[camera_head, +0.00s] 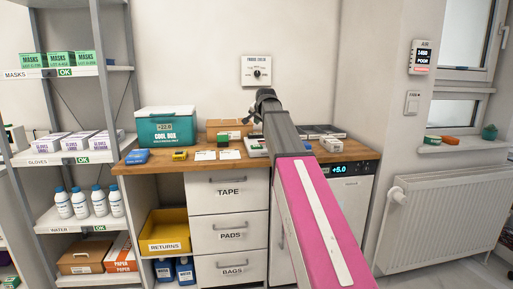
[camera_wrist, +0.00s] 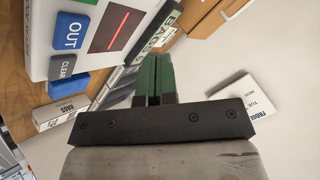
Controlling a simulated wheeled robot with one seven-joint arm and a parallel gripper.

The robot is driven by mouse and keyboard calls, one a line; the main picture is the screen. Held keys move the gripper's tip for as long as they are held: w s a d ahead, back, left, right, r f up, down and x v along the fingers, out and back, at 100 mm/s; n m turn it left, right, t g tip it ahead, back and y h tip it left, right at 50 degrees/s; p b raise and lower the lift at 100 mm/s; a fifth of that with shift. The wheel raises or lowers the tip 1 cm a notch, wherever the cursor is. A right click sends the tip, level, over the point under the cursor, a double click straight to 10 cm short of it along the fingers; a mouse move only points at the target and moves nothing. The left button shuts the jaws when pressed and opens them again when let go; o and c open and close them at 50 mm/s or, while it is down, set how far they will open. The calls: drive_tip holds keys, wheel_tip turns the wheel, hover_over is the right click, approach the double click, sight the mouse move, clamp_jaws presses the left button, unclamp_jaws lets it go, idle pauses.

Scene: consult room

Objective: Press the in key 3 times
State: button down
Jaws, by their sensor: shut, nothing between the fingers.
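In the wrist view, a white keypad device (camera_wrist: 97,12) stands at the upper left. It has a blue OUT key (camera_wrist: 70,31), a grey CLEAR key (camera_wrist: 67,65) and a dark display (camera_wrist: 115,30) with a red line. I cannot see a key marked IN in either view. My gripper (camera_wrist: 152,62) is shut and empty, its green-sided fingers together, just below the device's BAGS label in the picture. I cannot tell if they touch anything. In the head view my arm hides part of the counter, and the device's keys are too small to read.
The wooden counter (camera_head: 170,168) also holds a teal cool box (camera_head: 166,128), a blue box (camera_head: 137,156), a yellow item (camera_head: 180,155) and white cards. A white fridge dial panel (camera_head: 256,70) is on the wall behind.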

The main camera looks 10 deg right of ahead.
sight(258, 146)
drive_tip(key=shift+f, duration=4.45)
drive_tip(key=shift+f, duration=0.1)
drive_tip(key=shift+f, duration=0.3)
drive_tip(key=shift+f, duration=0.5)
drive_tip(key=shift+r, duration=0.9)
drive_tip(key=shift+r, duration=0.1)
drive_tip(key=shift+r, duration=2.4)
